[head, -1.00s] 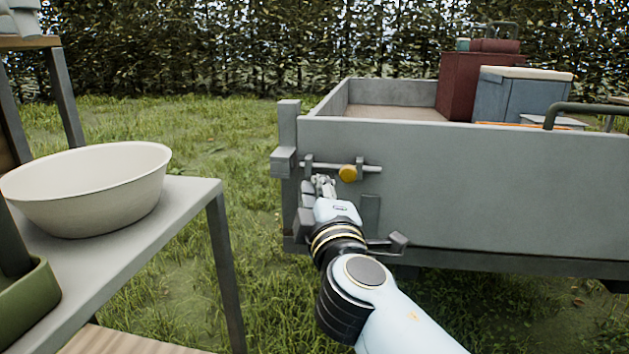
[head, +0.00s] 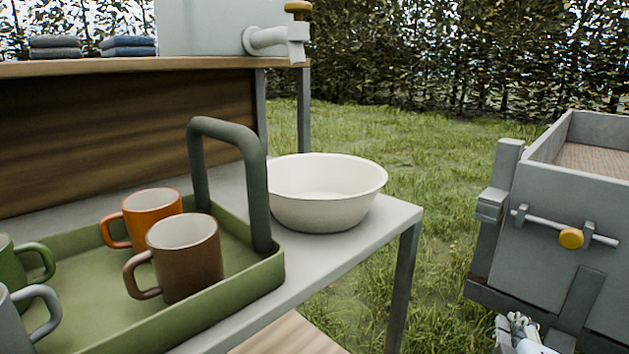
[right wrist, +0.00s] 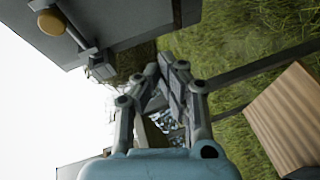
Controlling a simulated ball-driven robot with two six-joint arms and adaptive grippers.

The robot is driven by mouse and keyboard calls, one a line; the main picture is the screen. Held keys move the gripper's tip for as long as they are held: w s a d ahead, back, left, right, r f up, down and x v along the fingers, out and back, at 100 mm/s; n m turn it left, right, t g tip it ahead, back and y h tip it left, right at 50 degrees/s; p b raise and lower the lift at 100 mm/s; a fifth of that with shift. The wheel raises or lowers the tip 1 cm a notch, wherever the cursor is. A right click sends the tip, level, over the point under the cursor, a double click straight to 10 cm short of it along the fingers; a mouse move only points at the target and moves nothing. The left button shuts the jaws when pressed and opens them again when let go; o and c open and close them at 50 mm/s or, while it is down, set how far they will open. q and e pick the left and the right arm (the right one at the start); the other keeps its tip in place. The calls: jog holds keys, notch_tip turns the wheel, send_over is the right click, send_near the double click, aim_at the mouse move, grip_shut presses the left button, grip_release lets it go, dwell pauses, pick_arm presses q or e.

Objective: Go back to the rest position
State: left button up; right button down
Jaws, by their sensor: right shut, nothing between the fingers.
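My right gripper (head: 516,326) shows at the lower right of the head view, below and to the left of the bolt with the yellow knob (head: 571,238) on the grey trailer (head: 520,255). In the right wrist view its fingers (right wrist: 165,62) are closed together with nothing between them. The yellow knob (right wrist: 52,22) is at the upper left there, apart from the fingers. My left gripper is not in view.
A grey table (head: 345,255) holds a cream bowl (head: 325,212) and a green tray (head: 225,305) with several mugs. Open grass (head: 430,180) lies between the table and the trailer.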

jog(key=s+f+m+g+y+p, duration=0.1)
jog(key=s+f+g, duration=0.1)
jog(key=s+f, duration=0.45)
jog(key=s+a+f+g+y+p, duration=0.1)
jog(key=s+f+g, duration=0.25)
jog(key=f, duration=0.65)
jog(key=s+f+m+g+y, duration=0.1)
jog(key=s+f, duration=0.5)
jog(key=f, duration=0.2)
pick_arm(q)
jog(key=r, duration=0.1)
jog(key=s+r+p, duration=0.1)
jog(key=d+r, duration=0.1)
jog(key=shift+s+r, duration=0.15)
pick_arm(e)
jog(key=s+f+m+g+y, duration=0.1)
jog(key=s+f+m+g, duration=0.2)
jog(key=s, duration=1.1)
jog(key=s+a+f+m+g+y, duration=0.1)
jog(key=s+f+m+g, duration=0.3)
jog(key=s+f, duration=0.5)
jog(key=s+y, duration=0.1)
jog(key=s, duration=0.5)
jog(key=shift+s+f, duration=0.3)
jog(key=shift+f, duration=0.1)
jog(key=shift+m, duration=0.3)
